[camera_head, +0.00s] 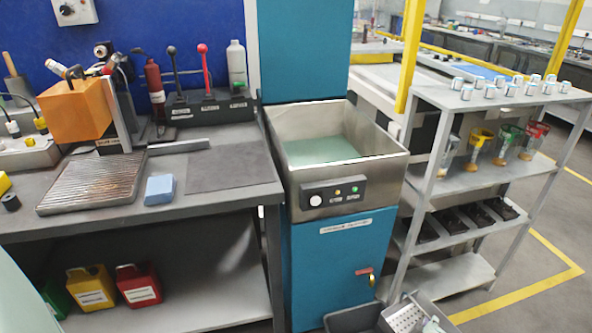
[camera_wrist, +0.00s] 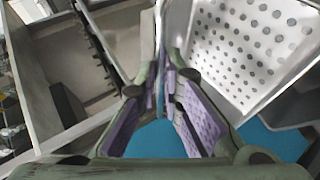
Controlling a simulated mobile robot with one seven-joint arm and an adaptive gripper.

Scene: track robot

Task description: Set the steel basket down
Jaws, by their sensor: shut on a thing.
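The steel basket (camera_wrist: 245,50) is pale, with round holes in its wall or floor, and fills the upper right of the wrist view. My gripper (camera_wrist: 163,85) has purple-padded fingers shut on a thin upright part of the basket, its rim or handle. In the head view only part of the basket (camera_head: 403,314) shows, tilted, at the bottom edge. It overlaps a dark grey bin (camera_head: 350,321) below the teal cabinet. I cannot tell whether the basket touches the bin. My gripper is not clearly seen in the head view.
A steel basin (camera_head: 290,150) with pale green liquid tops the teal cabinet (camera_head: 345,260). A grey shelf rack (camera_head: 480,183) with cups and small jars stands at the right. A workbench (camera_head: 110,215) with tools, a blue block and a ribbed plate is at the left.

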